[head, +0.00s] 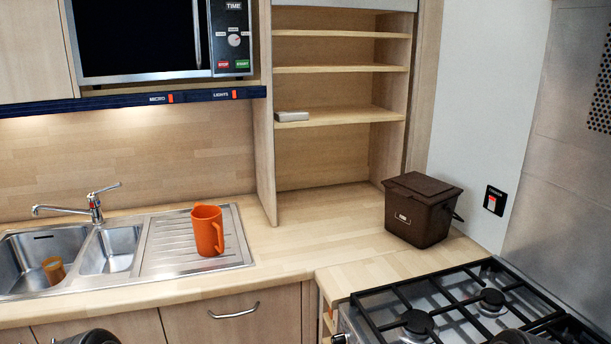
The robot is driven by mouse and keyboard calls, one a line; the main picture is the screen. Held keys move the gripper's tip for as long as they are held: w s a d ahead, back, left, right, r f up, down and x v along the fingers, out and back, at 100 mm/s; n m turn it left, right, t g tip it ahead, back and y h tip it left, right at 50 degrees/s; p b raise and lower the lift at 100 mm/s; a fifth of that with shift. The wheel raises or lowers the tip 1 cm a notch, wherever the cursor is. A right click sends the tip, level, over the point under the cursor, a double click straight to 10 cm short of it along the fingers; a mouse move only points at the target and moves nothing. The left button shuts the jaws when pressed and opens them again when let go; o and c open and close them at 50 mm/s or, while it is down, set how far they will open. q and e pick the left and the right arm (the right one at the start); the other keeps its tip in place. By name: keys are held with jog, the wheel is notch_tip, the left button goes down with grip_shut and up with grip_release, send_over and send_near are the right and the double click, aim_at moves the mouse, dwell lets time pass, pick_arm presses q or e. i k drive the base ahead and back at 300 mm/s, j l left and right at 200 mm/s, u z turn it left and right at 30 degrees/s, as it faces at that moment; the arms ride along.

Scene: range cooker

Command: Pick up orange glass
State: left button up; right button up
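A small translucent orange glass (53,269) is in the left basin of the sink, near that basin's right side. It looks slightly tilted; its exact contact with the basin is too small to tell. A larger opaque orange jug with a handle (207,232) stands upright on the ribbed drainboard to the right. Only dark rounded parts of my own body show at the bottom edge, one at the left and one at the right. The fingers of neither gripper are in view, and neither is seen near the glass.
The steel sink (115,284) has two basins, with a tap (94,207) behind them. A brown bin (420,212) stands on the right counter by the gas hob (455,310). A microwave (160,40) hangs above. The counter (320,235) between drainboard and bin is clear.

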aim_at(55, 269)
jog(key=u, duration=0.95)
